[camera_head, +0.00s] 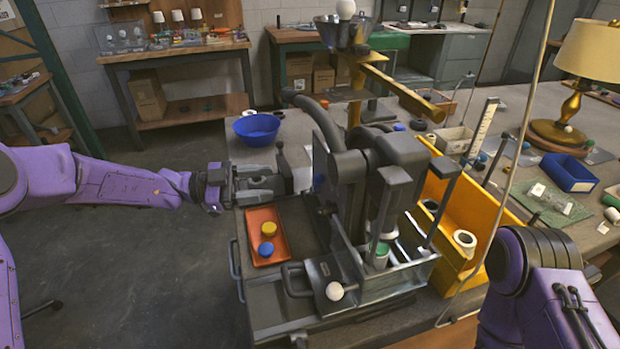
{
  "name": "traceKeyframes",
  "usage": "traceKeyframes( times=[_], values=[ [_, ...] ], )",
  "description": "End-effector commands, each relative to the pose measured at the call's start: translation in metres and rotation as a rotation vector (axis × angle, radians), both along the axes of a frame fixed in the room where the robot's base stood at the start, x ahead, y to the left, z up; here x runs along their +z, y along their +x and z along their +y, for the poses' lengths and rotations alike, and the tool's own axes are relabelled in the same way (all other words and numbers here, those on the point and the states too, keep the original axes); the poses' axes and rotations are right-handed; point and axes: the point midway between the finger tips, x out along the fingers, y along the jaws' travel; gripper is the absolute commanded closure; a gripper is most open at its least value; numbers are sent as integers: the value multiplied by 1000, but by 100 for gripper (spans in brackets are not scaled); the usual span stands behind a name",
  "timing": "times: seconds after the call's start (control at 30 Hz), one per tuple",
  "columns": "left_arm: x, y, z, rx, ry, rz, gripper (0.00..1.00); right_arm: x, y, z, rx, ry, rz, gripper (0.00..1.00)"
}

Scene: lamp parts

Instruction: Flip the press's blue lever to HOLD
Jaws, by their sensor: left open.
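The press (375,180) is a dark grey machine with thick arms, standing on the bench in the middle of the head view. My left gripper (282,180) is open at the press's left side, pointing right. It looks close to the press, but I cannot tell whether it touches. My right arm shows at the lower right; its gripper is out of view.
An orange tray (256,220) with a yellow and a blue round piece lies below my left gripper. A blue bowl (256,128) stands behind it. A yellow bin (470,225) stands right of the press. A brass lamp (565,125) stands at the far right.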

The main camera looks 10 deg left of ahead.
Motion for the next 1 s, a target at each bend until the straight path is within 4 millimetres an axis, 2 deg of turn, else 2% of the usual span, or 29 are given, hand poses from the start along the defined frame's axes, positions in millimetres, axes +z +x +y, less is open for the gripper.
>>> traceKeyframes(
  times=[0.17, 0.4, 0.5, 0.63, 0.87, 0.97, 1.0],
  values=[
    [3, 4, -27, -16, 9, -6, 49, 8, -1, 0, 0, 0, 1, 47],
    [2, 16, -79, -14, 9, -6, 49, 18, -1, 0, 0, 0, 1, 47],
    [1, 19, -92, -12, 9, -6, 49, 20, 0, 0, 0, 0, 1, 47],
    [1, 21, -100, -9, 8, -5, 49, 21, 0, 0, 0, 0, 1, 47],
    [0, 21, -101, -8, 9, -5, 49, 21, 0, 0, 0, 0, 1, 47],
    [0, 21, -101, -8, 8, -5, 78, 21, 0, 0, 0, 0, 1, 47],
    [0, 21, -101, -8, 8, -5, 91, 21, 0, 0, 0, 0, 1, 47]
  ],
)
